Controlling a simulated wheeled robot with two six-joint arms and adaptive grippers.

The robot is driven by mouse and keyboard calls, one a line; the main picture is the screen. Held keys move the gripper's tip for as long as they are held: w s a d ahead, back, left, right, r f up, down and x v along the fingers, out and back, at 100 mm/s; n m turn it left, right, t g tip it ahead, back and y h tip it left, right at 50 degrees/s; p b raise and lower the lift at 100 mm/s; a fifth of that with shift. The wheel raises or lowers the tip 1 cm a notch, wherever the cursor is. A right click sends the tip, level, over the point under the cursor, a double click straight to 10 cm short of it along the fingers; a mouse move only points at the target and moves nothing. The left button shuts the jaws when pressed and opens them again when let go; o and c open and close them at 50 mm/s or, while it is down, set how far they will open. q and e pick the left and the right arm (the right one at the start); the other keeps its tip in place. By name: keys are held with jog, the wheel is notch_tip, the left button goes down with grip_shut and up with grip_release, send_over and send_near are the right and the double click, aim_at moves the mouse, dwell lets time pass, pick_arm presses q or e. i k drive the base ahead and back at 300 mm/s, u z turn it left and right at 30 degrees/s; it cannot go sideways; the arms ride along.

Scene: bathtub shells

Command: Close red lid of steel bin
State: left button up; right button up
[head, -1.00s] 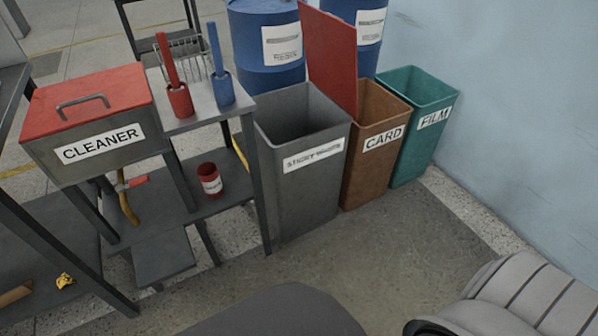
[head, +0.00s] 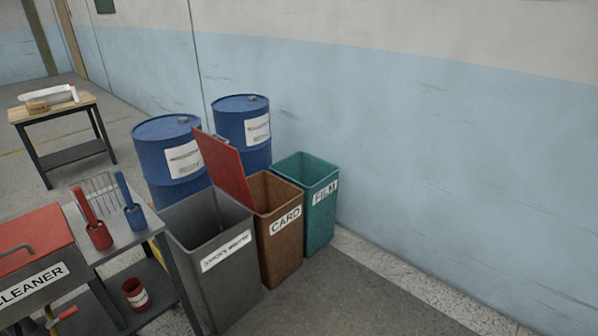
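The steel bin (head: 228,290) is grey, open-topped and carries a white label. It stands on the floor in the lower middle of the head view. Its red lid (head: 222,166) stands up, tilted, along the bin's right side, next to the brown bin. The bin's mouth is uncovered and its dark inside shows. Neither of my grippers is in view.
A brown CARD bin (head: 279,240) and a green FILM bin (head: 320,214) stand right of the steel bin. Blue drums (head: 168,150) stand behind. A cart with brush holders (head: 134,217) and a red-lidded CLEANER box (head: 32,290) is at left. Floor at lower right is clear.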

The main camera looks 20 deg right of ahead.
aim_at(222, 162)
jog(key=z, duration=1.2)
jog(key=i, duration=2.35)
jog(key=u, duration=1.6)
jog(key=i, duration=0.5)
jog(key=u, duration=0.35)
